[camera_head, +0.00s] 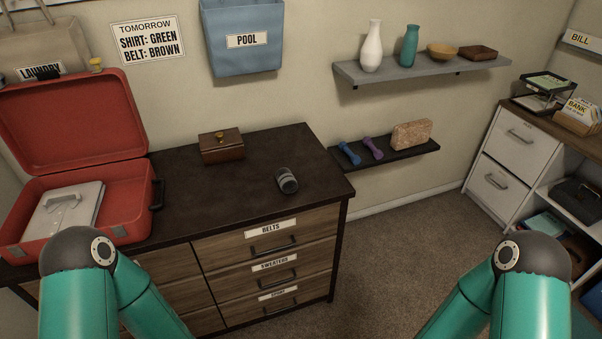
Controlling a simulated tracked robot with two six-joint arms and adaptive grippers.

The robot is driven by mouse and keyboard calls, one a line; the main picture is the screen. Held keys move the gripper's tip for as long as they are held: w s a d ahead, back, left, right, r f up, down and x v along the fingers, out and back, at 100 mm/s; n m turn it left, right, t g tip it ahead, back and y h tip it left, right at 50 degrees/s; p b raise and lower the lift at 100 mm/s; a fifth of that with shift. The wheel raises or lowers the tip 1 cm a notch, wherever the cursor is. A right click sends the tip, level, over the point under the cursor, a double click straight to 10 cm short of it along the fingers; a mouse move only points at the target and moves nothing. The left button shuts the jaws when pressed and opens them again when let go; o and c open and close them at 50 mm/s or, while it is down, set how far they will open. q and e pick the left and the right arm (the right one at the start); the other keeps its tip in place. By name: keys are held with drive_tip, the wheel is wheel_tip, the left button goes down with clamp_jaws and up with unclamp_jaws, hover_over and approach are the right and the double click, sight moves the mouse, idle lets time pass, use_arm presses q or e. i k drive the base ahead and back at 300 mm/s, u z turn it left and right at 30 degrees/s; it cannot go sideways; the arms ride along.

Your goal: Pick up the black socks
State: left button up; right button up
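A small rolled bundle, dark grey to black with a lighter grey band, lies on the dark dresser top (240,188) toward its right end. It looks like the black socks (286,180), though it is small in the view. Nothing is touching it. My two teal arms show only as bent elbows at the bottom left and bottom right. Both grippers are outside the frame, so their state is hidden.
An open red suitcase (137,185) with folded light clothing (72,207) stands at the dresser's left. A closed wooden box (222,146) sits at the back. The top around the bundle is clear. Wall shelves (418,68) and a white cabinet (505,160) are to the right.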

sight(285, 179)
drive_tip(key=u, duration=0.1)
drive_tip(key=i, duration=0.75)
drive_tip(key=u, duration=0.7)
